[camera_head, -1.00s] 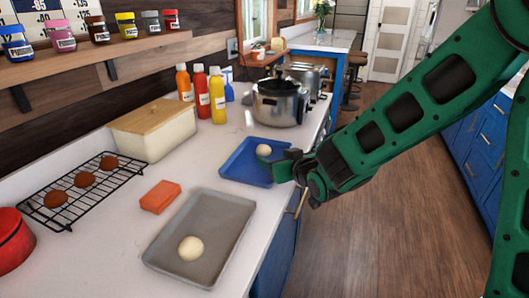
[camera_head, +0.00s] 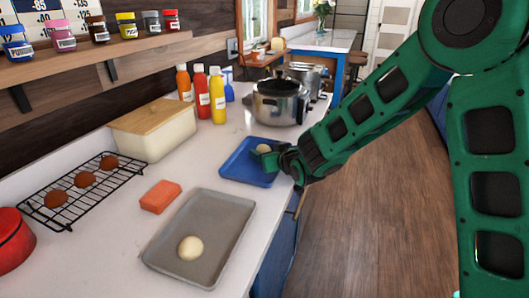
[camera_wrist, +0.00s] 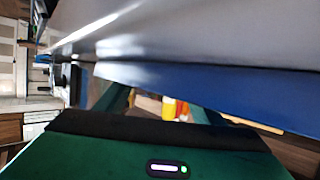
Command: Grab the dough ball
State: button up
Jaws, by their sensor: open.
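One pale dough ball (camera_head: 263,148) is at the blue tray (camera_head: 240,162); my gripper partly covers it. A second pale dough ball (camera_head: 190,247) lies on the grey tray (camera_head: 222,215) nearer the front. My gripper (camera_head: 266,158) is open, low over the right side of the blue tray. Its fingers are close around or beside the first ball; I cannot tell whether they touch it. In the wrist view, a blue band (camera_wrist: 215,90) crosses below a large pale grey surface, and no dough ball can be made out.
A steel pot (camera_head: 280,102) and yellow bottle (camera_head: 217,95) stand behind the blue tray. An orange block (camera_head: 160,196), a bread box (camera_head: 153,135) and a wire rack (camera_head: 112,190) with brown balls are to the left. The counter's edge runs along the right.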

jog(key=shift+c, duration=0.6)
jog(key=c, duration=1)
